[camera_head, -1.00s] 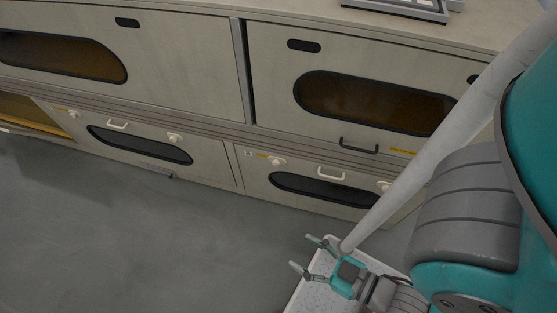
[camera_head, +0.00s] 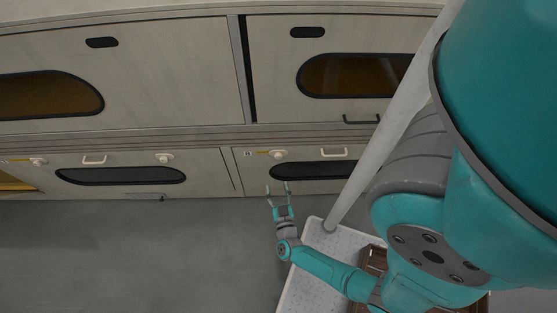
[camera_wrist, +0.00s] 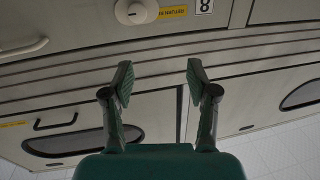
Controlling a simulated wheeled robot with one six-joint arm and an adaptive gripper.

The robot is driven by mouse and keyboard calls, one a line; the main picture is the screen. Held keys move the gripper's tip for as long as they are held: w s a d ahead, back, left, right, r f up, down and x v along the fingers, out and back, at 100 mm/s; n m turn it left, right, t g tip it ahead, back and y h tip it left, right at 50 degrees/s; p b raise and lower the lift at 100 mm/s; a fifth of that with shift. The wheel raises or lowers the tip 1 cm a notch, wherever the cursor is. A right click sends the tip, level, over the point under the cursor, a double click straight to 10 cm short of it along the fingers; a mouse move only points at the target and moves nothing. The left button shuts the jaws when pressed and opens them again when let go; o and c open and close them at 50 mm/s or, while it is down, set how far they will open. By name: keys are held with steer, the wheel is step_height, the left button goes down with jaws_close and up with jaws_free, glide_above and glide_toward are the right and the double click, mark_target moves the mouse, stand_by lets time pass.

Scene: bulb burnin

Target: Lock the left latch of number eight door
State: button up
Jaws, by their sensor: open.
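Number eight door (camera_head: 255,180) is the lower right door in the head view, with a long dark oval window. Its left latch is a round cream knob (camera_head: 277,154) near the door's upper left, beside a yellow label. In the wrist view, which looks upside down, the left latch (camera_wrist: 135,10) is at the top edge, next to the yellow label and the number 8 plate (camera_wrist: 204,6). My gripper (camera_head: 277,187) is open and empty, its fingers pointing toward the cabinet, below the latch in the head view. The gripper (camera_wrist: 158,80) appears apart from the latch. The latch's turn is too small to tell.
A cream handle (camera_head: 334,153) is right of the latch. Another lower door (camera_head: 120,190) with two knobs stands to the left. Upper doors with amber windows (camera_head: 355,75) are above; one has a dark handle (camera_head: 360,120). Grey floor (camera_head: 150,250) is clear at left.

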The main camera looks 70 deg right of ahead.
mark_target(279, 158)
steer(key=w+d+g, duration=0.1)
steer(key=d, duration=0.3)
steer(key=w+d+f+m+g+h, duration=0.1)
steer(key=w+d, duration=0.1)
steer(key=d, duration=0.3)
steer(key=w+d+f, duration=0.1)
steer(key=d, duration=0.3)
steer(key=shift+w+d+f+m+g, duration=0.2)
steer(key=shift+w+d+m+g, duration=0.1)
steer(key=shift+g, duration=0.1)
jaws_close()
